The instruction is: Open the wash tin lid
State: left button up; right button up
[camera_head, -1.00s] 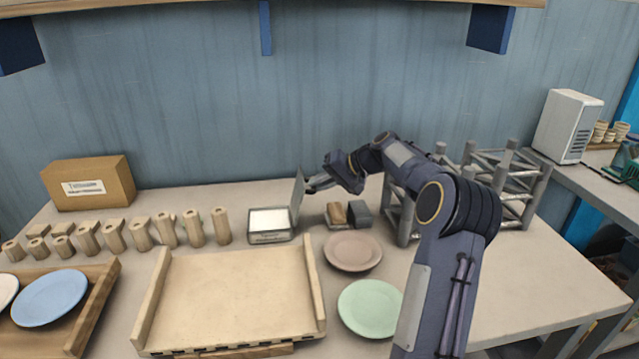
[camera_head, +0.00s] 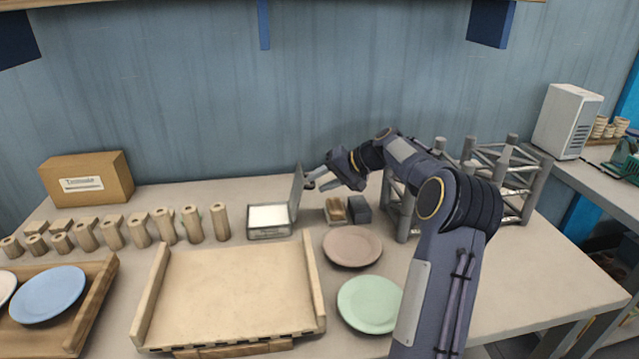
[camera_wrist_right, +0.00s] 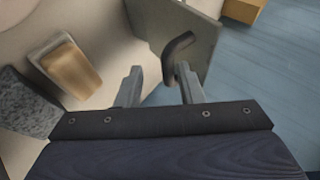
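The wash tin (camera_head: 270,222) is a grey, box-like tin with a pale top inside, standing on the table behind the wooden tray. Its lid (camera_head: 297,190) stands upright, hinged at the tin's right side. In the right wrist view the lid (camera_wrist_right: 188,38) is a grey panel with a dark curved handle (camera_wrist_right: 176,50). My right gripper (camera_head: 316,182) is just right of the lid. In the wrist view its fingers (camera_wrist_right: 158,78) are apart, with the handle's end close to the right finger; I cannot tell if they touch. My left gripper is not in view.
A brush (camera_head: 336,211) and a grey sponge-like block (camera_head: 360,209) lie right of the tin. A brown plate (camera_head: 352,246) and a green plate (camera_head: 369,304) lie in front. Wooden pegs (camera_head: 163,226) stand left. A grey rack (camera_head: 490,185) stands right.

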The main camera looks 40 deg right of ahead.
jog(key=v, duration=0.6)
jog(key=shift+s+d+r, duration=0.2)
jog(key=shift+s, duration=0.1)
jog(key=s+a+r+n+g+p, duration=0.1)
jog(key=s+a+r, duration=0.15)
jog(key=a, duration=0.45)
jog(key=s+a+r+n+g+p, duration=0.1)
jog(key=s+a+r+p, duration=0.1)
jog(key=s+a, duration=0.35)
jog(key=s+a+r+n+g+p, duration=0.1)
jog(key=a+r, duration=0.1)
jog(key=a, duration=0.7)
jog(key=s+a+f+n+p, duration=0.1)
jog(key=s+a+f, duration=0.1)
jog(key=s+a, duration=0.2)
jog(key=s+a+f+n+h+p, duration=0.1)
jog(key=s+a+f, duration=0.2)
jog(key=s, duration=0.5)
jog(key=s+a+f+n+p, duration=0.1)
jog(key=s+a+f, duration=0.1)
jog(key=s+a, duration=0.3)
jog(key=shift+s+f+n+g, duration=0.3)
jog(key=shift+s+f+n, duration=0.1)
jog(key=shift+s, duration=0.55)
